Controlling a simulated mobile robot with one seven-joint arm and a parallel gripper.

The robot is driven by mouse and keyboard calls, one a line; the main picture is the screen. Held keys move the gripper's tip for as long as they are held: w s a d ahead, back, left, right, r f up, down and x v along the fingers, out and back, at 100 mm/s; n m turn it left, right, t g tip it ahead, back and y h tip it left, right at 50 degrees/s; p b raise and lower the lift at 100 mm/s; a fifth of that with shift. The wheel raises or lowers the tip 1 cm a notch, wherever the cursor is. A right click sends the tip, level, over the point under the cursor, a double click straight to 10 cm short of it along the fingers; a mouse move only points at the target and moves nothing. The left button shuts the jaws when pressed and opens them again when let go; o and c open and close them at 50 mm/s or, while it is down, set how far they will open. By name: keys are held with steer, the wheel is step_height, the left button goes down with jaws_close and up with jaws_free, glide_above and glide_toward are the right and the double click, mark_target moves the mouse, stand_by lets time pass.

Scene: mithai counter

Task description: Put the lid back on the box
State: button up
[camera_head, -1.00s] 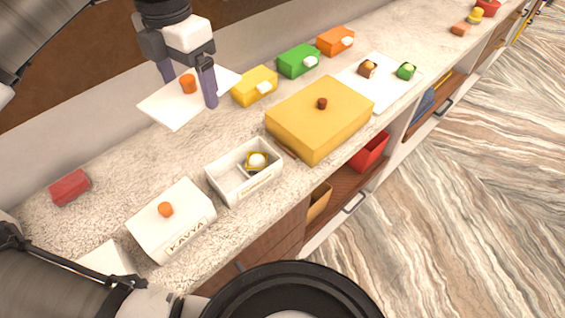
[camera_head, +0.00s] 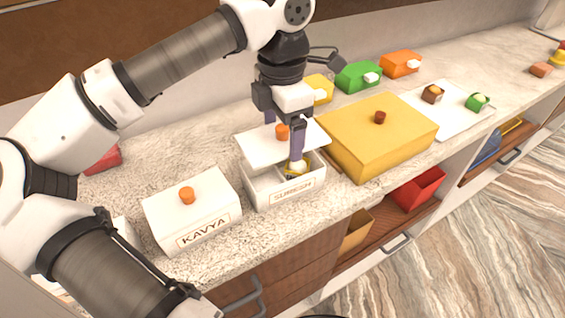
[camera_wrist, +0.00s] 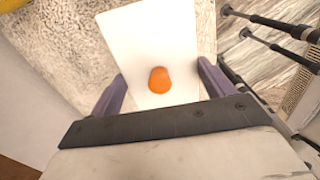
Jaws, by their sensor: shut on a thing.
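The open white box (camera_head: 292,192), labelled SUMEESH, stands on the counter in the head view. A yellow and white sweet (camera_head: 297,167) shows inside it. The lid's orange knob (camera_head: 282,131) sits between the fingers. The lid is above the back part of the box and looks offset toward the back left, apart from the rim. In the wrist view the lid (camera_wrist: 150,40) spans between both fingers and hides what is below.
A closed white KAVYA box (camera_head: 190,215) stands left of the open box. A large yellow box (camera_head: 380,140) stands close on the right. Yellow, green (camera_head: 358,76) and orange (camera_head: 400,64) small boxes line the back. A red block (camera_head: 103,160) lies at the left.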

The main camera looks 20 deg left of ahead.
mark_target(282, 141)
step_height(282, 141, down, 5)
steer(key=b, duration=0.2)
steer(key=shift+f+b, duration=0.15)
steer(key=shift+b, duration=0.25)
steer(key=shift+f+b, duration=0.3)
steer(key=shift+b, duration=0.05)
steer(key=shift+s+f, duration=0.1)
steer(key=shift+f, duration=0.1)
steer(key=o, duration=0.9)
steer(key=shift+f, duration=0.1)
